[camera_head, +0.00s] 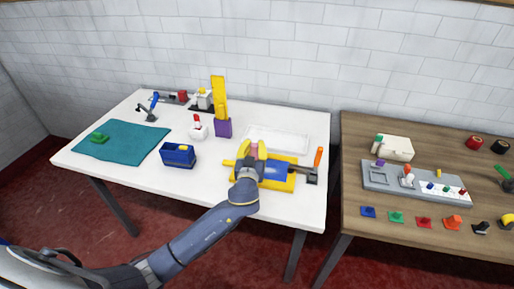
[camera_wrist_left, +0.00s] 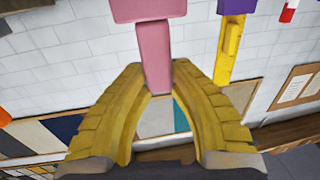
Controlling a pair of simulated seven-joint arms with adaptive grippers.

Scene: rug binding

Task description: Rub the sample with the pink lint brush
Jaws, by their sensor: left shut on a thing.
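My left gripper (camera_head: 250,158) is over the left part of a yellow tray (camera_head: 289,187) on the white table. In the left wrist view the gripper (camera_wrist_left: 160,82) is shut on the handle of the pink lint brush (camera_wrist_left: 153,50). A wider pink block tops the handle there. In the head view the brush (camera_head: 254,147) shows only as a small patch between the fingers. A blue patch (camera_head: 279,172) in the tray looks like the sample. The gripper partly covers the tray, and I cannot tell whether the brush touches the sample. My right gripper is not in view.
An orange-handled lever (camera_head: 318,158) stands at the tray's right end. A blue box (camera_head: 179,156), a purple block with a yellow upright (camera_head: 219,100) and a white tray (camera_head: 277,138) are close by. A teal mat (camera_head: 122,145) lies left. A wooden table (camera_head: 352,139) stands right.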

